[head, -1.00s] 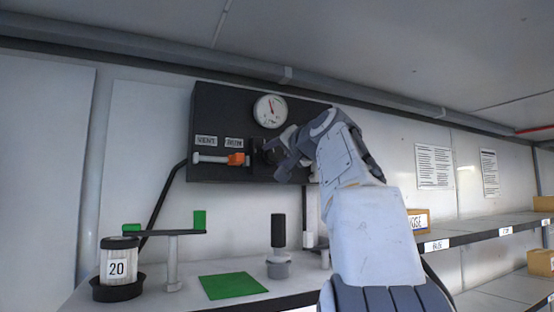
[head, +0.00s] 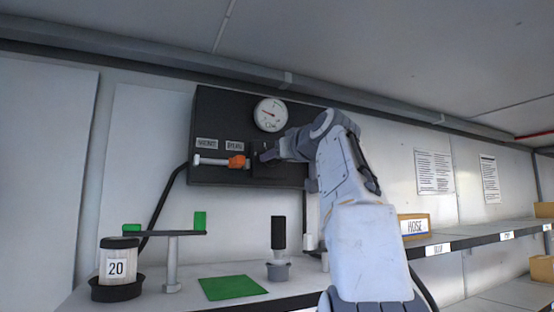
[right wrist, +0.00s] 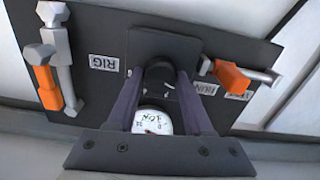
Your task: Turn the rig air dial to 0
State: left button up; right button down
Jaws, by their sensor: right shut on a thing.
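A black panel (head: 215,110) on the wall carries a round white gauge (head: 271,114), whose red needle points left and slightly up. Below the gauge, my right gripper (head: 266,155) reaches the panel from the right and hides most of the dial in the head view. In the right wrist view, the black dial (right wrist: 159,76) sits between the two fingers of my right gripper (right wrist: 160,88), which is shut on it. The gauge also shows behind the fingers (right wrist: 152,121). The dial's setting is too small to read. My left gripper is out of view.
An orange-handled valve (head: 237,161) is just left of the dial; another (right wrist: 45,78) shows beyond the RIG label (right wrist: 103,62). The counter holds a canister marked 20 (head: 116,262), a green mat (head: 232,287) and a black-handled part (head: 278,234). Shelves (head: 470,238) stand right.

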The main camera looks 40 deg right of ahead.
jog(key=shift+f+n, duration=0.2)
jog(key=shift+n, duration=0.5)
jog(key=shift+c, duration=1.5)
grip_release()
jog(key=shift+r, duration=0.1)
jog(key=b+v, duration=0.3)
jog(key=v, duration=0.7)
jog(key=shift+s+b, duration=0.25)
jog(key=shift+b, duration=0.1)
